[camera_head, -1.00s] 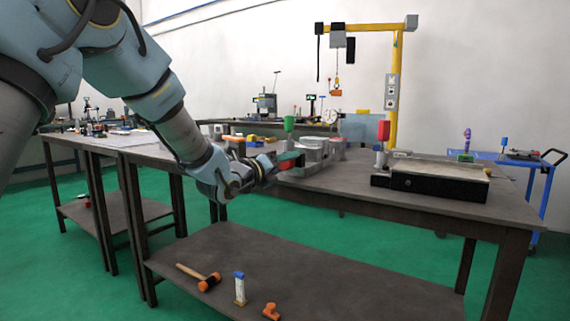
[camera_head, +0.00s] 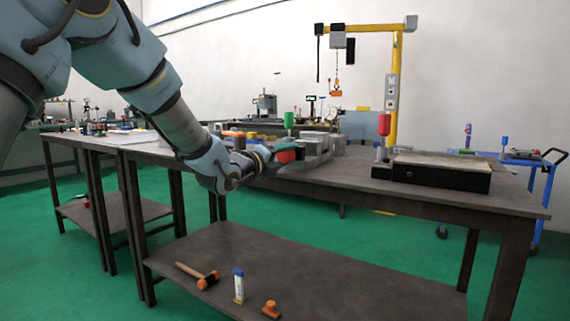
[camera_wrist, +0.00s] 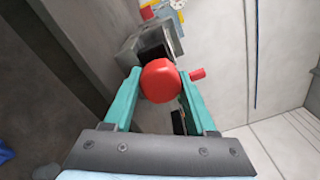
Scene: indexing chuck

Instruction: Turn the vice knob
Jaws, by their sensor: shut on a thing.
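The red vice knob (camera_wrist: 160,82) sits between the two teal fingers of my gripper (camera_wrist: 160,92) in the wrist view, and the fingers are shut on it. In the head view my gripper (camera_head: 285,152) is at the near side of the grey vice (camera_head: 318,148) on the table, and the knob is mostly hidden by the fingers. The grey vice body (camera_wrist: 150,45) shows just beyond the knob in the wrist view. A smaller red piece (camera_wrist: 198,74) shows to the right of the knob.
A dark workbench (camera_head: 420,200) carries the vice, a green-handled post (camera_head: 289,120), a red-topped post (camera_head: 384,124) and a black-sided flat box (camera_head: 440,178). A yellow hoist (camera_head: 395,80) stands behind. A hammer (camera_head: 195,275) lies on the lower shelf.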

